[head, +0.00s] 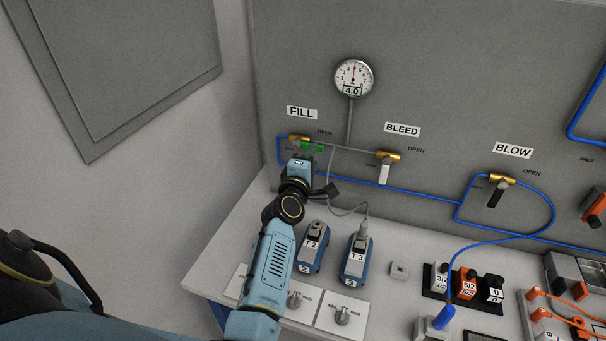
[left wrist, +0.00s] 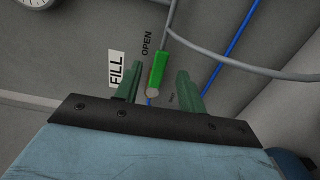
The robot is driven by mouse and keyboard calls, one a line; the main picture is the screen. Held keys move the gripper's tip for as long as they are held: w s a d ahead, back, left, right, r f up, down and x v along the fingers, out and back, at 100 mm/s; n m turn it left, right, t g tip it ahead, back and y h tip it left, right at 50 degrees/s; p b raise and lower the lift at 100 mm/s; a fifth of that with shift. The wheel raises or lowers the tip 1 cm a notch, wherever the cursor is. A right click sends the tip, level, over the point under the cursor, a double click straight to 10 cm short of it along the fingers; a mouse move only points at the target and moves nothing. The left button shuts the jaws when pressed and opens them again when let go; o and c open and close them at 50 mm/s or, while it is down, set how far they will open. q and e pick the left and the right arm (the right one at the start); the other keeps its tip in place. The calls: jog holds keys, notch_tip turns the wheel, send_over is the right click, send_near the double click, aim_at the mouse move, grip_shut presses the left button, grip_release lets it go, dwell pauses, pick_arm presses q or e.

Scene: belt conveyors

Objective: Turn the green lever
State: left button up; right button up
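The green lever (left wrist: 157,72) shows in the left wrist view, a short bright bar beside the OPEN label. In the head view its green (head: 318,147) shows by the brass FILL valve (head: 299,138), partly hidden by my gripper. My left gripper (head: 306,153) reaches up to it from below. Its two dark green fingers stand apart, one on each side of the lever in the left wrist view. A gap shows on both sides, and I see no clear contact. My right gripper is not in view.
The BLEED valve (head: 388,155) with a white lever and the BLOW valve (head: 502,180) with a black lever are to the right. A gauge (head: 353,77) is above. Blue tubing (head: 420,193) runs along the panel. Devices T2 (head: 312,247) and T3 (head: 356,258) stand on the bench below.

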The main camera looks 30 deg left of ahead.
pick_arm(q)
jog(key=v, duration=0.7)
jog(key=shift+s, duration=0.1)
